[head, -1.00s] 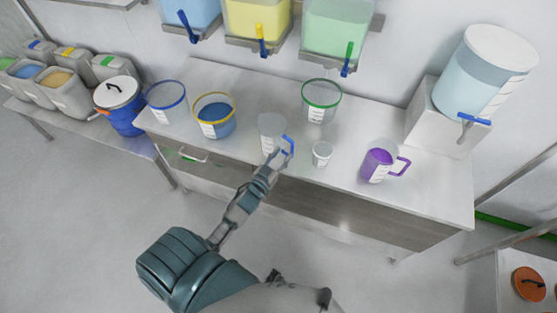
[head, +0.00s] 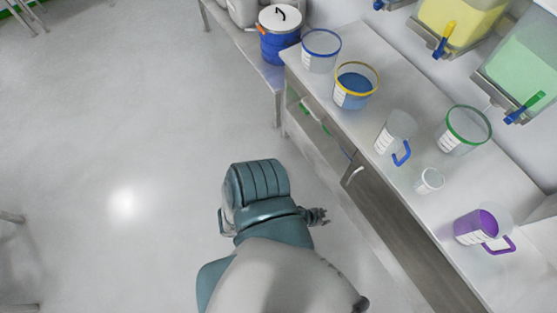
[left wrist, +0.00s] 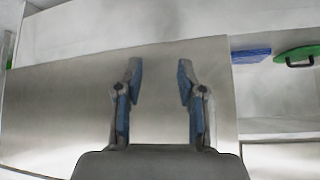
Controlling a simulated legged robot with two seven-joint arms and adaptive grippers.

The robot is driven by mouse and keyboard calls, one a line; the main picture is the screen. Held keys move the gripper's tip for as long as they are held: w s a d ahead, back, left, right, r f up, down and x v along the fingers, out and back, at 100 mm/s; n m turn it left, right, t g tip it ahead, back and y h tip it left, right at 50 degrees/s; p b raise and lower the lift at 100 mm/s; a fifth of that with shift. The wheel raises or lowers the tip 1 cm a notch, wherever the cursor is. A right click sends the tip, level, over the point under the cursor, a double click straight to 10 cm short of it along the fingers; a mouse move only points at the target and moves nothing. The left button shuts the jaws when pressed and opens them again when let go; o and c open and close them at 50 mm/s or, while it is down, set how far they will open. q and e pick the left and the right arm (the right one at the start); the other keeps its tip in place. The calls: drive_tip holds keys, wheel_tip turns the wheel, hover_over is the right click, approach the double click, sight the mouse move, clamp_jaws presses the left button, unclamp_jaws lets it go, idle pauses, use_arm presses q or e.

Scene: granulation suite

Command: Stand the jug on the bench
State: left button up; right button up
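A clear jug with a blue handle (head: 396,130) stands upright on the steel bench (head: 418,210), its handle toward the front edge. A second jug, with purple contents and a purple handle (head: 482,227), stands further along the bench. My left gripper (head: 318,216) is in front of the bench, well apart from both jugs. In the left wrist view its two blue-padded fingers (left wrist: 158,78) are spread with nothing between them, facing the bench's steel front. My right gripper is not in view.
A blue-rimmed tub (head: 321,50), a yellow-rimmed tub of blue material (head: 355,87), a green-rimmed tub (head: 462,130) and a small white cup (head: 429,180) stand on the bench. A lidded blue drum (head: 280,35) is beyond.

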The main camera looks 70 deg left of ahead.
use_arm(q)
drive_tip(key=s+d+f+g, duration=0.1)
drive_tip(key=s+f, duration=0.3)
drive_tip(key=s, duration=0.4)
drive_tip(key=s+d+f+m+g, duration=0.1)
drive_tip(key=s+f+g, duration=0.2)
drive_tip(key=s, duration=0.6)
drive_tip(key=s+d+f+g, duration=0.2)
drive_tip(key=s+f, duration=0.4)
drive_tip(key=s, duration=0.3)
drive_tip(key=shift+s+m+g, duration=0.15)
drive_tip(key=shift+m+g, duration=0.25)
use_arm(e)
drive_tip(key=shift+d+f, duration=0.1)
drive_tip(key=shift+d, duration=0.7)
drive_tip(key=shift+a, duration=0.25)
use_arm(q)
drive_tip(key=shift+d, duration=0.15)
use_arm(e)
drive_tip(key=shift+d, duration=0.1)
